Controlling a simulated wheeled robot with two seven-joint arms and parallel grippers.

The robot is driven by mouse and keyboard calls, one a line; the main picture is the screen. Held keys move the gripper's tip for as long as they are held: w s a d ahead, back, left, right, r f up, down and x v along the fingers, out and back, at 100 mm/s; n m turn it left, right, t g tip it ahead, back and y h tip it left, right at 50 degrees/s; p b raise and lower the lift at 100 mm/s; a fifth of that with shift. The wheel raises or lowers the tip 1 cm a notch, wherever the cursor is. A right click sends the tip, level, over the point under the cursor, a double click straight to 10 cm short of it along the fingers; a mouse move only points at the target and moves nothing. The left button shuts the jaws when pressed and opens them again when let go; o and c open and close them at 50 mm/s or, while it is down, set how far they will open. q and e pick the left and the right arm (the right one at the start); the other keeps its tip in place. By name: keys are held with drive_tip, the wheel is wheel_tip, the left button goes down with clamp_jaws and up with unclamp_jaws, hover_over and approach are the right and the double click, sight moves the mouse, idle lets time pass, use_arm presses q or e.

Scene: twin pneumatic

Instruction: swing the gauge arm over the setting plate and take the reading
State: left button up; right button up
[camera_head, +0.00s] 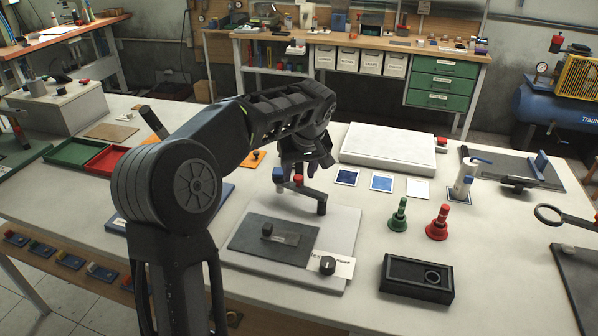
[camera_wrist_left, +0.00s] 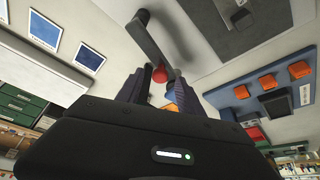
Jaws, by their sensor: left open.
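The gauge arm (camera_head: 309,192) is a dark bar on a short post above a pale base (camera_head: 346,222). Its free end carries a red knob (camera_head: 298,179) and a blue part (camera_head: 278,174). My left gripper (camera_head: 306,170) is over the arm's free end. In the left wrist view the gauge arm (camera_wrist_left: 154,45) runs toward my open fingers, with the red knob (camera_wrist_left: 159,75) appearing between them. Whether they touch it is unclear. My right gripper is out of view.
Green (camera_head: 398,216) and red (camera_head: 438,223) handled pieces stand to the right. A black box (camera_head: 416,279) holds a ring. A pale slab (camera_head: 387,147) lies behind.

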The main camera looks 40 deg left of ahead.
use_arm(q)
drive_tip(key=shift+w+a+f, duration=0.1)
drive_tip(key=shift+a+f, duration=0.05)
drive_tip(key=shift+f, duration=0.25)
drive_tip(key=shift+c, duration=0.4)
clamp_jaws()
idle(0.8)
